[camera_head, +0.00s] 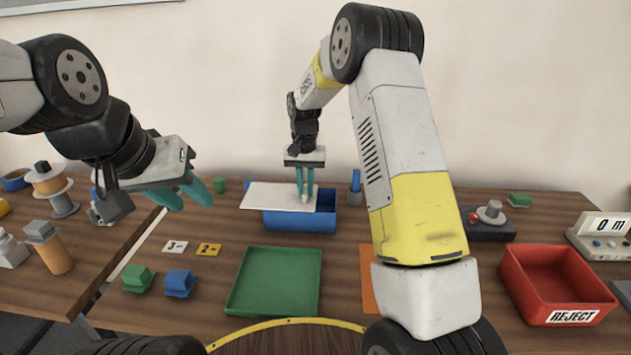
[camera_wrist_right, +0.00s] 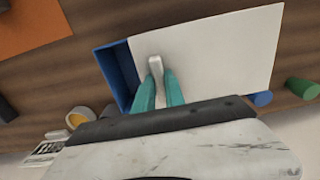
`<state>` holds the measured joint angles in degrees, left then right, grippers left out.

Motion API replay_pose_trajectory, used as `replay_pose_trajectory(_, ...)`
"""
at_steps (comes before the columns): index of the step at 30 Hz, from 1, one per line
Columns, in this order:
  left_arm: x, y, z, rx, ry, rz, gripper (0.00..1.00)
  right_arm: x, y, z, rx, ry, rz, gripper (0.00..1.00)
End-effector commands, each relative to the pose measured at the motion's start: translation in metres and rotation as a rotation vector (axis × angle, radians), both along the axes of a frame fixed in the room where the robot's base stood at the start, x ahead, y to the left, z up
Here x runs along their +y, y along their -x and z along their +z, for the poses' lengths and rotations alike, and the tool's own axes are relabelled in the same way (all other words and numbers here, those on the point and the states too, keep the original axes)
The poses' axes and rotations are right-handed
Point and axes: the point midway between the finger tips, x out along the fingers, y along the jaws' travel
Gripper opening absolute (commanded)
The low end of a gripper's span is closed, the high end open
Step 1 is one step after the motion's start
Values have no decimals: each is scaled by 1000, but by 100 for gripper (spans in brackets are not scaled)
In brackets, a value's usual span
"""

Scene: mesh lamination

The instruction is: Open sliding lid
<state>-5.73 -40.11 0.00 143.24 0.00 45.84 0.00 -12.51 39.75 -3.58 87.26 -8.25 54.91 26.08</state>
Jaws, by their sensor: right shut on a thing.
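A blue box (camera_head: 300,223) stands at the back middle of the table. Its white sliding lid (camera_head: 268,195) sticks out past the box's left side, and the box's right end is uncovered. My right gripper (camera_head: 305,197) is shut on the small lid handle, which shows between the teal fingers in the right wrist view (camera_wrist_right: 155,68). There the lid (camera_wrist_right: 215,55) covers most of the view's middle, and the open strip of the blue box (camera_wrist_right: 118,75) lies to its left. My left gripper (camera_head: 190,196) hangs at the left, above the table, fingers apart and empty.
A green tray (camera_head: 275,282) lies in front of the box. A red reject bin (camera_head: 557,284) stands at right. A green cylinder (camera_head: 220,185) stands behind the lid's left end.

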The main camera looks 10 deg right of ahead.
Motion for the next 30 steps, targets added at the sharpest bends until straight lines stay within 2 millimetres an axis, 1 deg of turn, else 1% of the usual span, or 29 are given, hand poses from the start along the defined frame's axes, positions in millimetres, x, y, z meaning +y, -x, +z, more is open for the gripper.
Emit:
replay_pose_trajectory(1,0,0,0,0,0,0,36,18,-4,1,-3,-1,7,0)
replay_pose_trajectory(6,0,0,0,0,0,0,36,64,-13,0,-3,-1,6,0)
replay_pose_trajectory(12,0,0,0,0,0,0,36,109,-22,0,-3,-1,4,0)
replay_pose_trajectory(15,0,0,0,0,0,0,36,124,-25,0,-2,-2,3,0)
replay_pose_trajectory(18,0,0,0,0,0,0,36,134,-27,1,-2,-2,2,0)
replay_pose_trajectory(21,0,0,0,0,0,0,36,140,-29,1,-2,-2,1,0)
replay_pose_trajectory(30,0,0,0,0,0,0,36,142,-29,1,-2,-1,0,0)
